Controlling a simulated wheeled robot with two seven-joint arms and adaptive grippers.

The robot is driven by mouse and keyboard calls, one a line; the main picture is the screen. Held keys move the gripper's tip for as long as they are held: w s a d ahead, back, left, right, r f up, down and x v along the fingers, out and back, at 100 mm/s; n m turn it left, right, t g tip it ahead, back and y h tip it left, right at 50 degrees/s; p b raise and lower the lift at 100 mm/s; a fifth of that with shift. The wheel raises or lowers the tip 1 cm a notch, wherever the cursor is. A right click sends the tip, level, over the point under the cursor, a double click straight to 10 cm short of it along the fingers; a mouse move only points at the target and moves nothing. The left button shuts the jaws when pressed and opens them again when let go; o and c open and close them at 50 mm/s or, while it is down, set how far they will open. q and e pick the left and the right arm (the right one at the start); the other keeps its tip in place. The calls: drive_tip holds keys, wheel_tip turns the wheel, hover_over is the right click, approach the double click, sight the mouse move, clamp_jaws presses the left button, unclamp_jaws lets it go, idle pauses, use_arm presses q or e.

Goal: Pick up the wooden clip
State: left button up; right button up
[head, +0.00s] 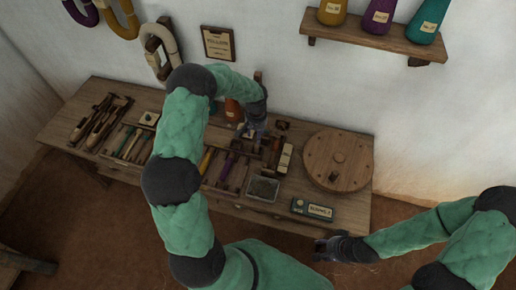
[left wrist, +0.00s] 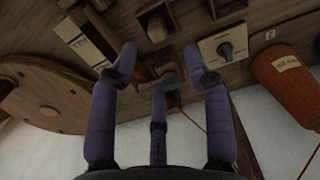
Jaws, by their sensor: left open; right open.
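My left gripper (head: 252,132) is over the back of the wooden workbench (head: 365,205), right of its middle. In the left wrist view its purple fingers (left wrist: 161,58) are spread open, with nothing held between them. A small brown wooden piece (left wrist: 145,74) with a teal part beside it shows between and beyond the fingers. I cannot tell for sure whether it is the wooden clip. In the head view my left gripper and arm hide that spot. My right gripper (head: 328,248) is open and empty, in front of the bench's front edge, away from the tools.
A round wooden disc (head: 338,160) lies on the bench's right end. A labelled box (head: 313,210) and a grey-filled tray (head: 263,188) are near the front edge. An orange spool (left wrist: 285,80) stands close to the left gripper. Shuttles (head: 100,120) lie at the left.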

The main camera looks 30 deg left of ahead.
sight(257, 146)
use_arm(q)
wheel_tip(257, 146, down, 4)
drive_tip(key=shift+w+r+b, duration=0.1)
drive_tip(key=shift+r+b, duration=0.1)
drive_tip(key=shift+b, duration=0.1)
drive_tip(key=shift+d+f, duration=0.1)
drive_tip(key=shift+f, duration=0.4)
wheel_tip(257, 146, down, 4)
drive_tip(key=shift+f+b, duration=0.1)
drive_tip(key=shift+b, duration=0.75)
drive_tip(key=c, duration=0.9)
